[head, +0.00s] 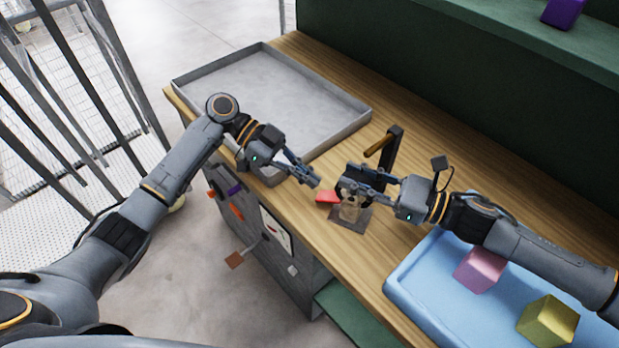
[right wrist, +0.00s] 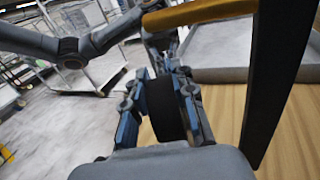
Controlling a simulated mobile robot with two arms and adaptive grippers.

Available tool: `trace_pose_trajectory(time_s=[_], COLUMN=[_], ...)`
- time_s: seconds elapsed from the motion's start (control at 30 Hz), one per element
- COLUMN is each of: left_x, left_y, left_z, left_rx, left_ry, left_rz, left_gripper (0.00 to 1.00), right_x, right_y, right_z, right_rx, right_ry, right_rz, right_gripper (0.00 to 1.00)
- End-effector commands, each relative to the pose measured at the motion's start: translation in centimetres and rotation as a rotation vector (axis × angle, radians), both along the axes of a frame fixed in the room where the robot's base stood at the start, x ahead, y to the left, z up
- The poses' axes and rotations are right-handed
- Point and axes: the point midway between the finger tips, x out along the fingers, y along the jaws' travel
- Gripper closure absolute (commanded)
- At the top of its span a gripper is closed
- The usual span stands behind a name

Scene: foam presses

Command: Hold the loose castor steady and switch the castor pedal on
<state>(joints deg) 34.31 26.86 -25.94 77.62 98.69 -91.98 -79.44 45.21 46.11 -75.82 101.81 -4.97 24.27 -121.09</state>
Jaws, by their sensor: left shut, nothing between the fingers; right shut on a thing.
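The castor stands on the wooden bench, with a dark wheel (right wrist: 164,108) and a small grey base plate (head: 351,218). Its red pedal (head: 327,197) sticks out to the left, low beside the wheel. My right gripper (head: 347,187) is shut on the castor wheel, with a finger on each side of it in the right wrist view. My left gripper (head: 316,181) is shut and empty, just above and left of the red pedal; I cannot tell whether it touches it. My right fingers hide part of the castor.
A dark post (head: 393,151) with a brass-coloured handle (head: 379,146) stands close behind the castor. A grey tray (head: 330,135) lies at the back left. A blue tray (head: 400,285) at right holds a pink cube (head: 480,270) and a yellow-green cube (head: 547,320).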

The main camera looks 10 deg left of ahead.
Motion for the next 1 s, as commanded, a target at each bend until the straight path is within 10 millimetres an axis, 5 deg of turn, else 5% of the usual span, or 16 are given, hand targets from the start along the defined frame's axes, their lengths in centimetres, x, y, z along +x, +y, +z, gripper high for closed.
trace_pose_trajectory(time_s=[0.17,0.6,1.0], left_x=[0.5,2.4,2.6], left_y=[1.8,9.7,10.6], left_z=[3.1,5.4,5.7], left_rx=[0.001,0.001,0.000], left_ry=[-0.004,0.000,0.000], left_rz=[0.004,0.002,0.001], left_gripper=[1.00,1.00,1.00], right_x=[0.0,0.0,0.0], right_y=[0.0,0.0,0.0], right_z=[-0.1,0.0,0.0], right_rx=[-0.001,-0.001,-0.001], right_ry=[0.000,0.000,0.000], right_rz=[-0.001,-0.001,-0.001], right_gripper=[1.00,1.00,1.00])
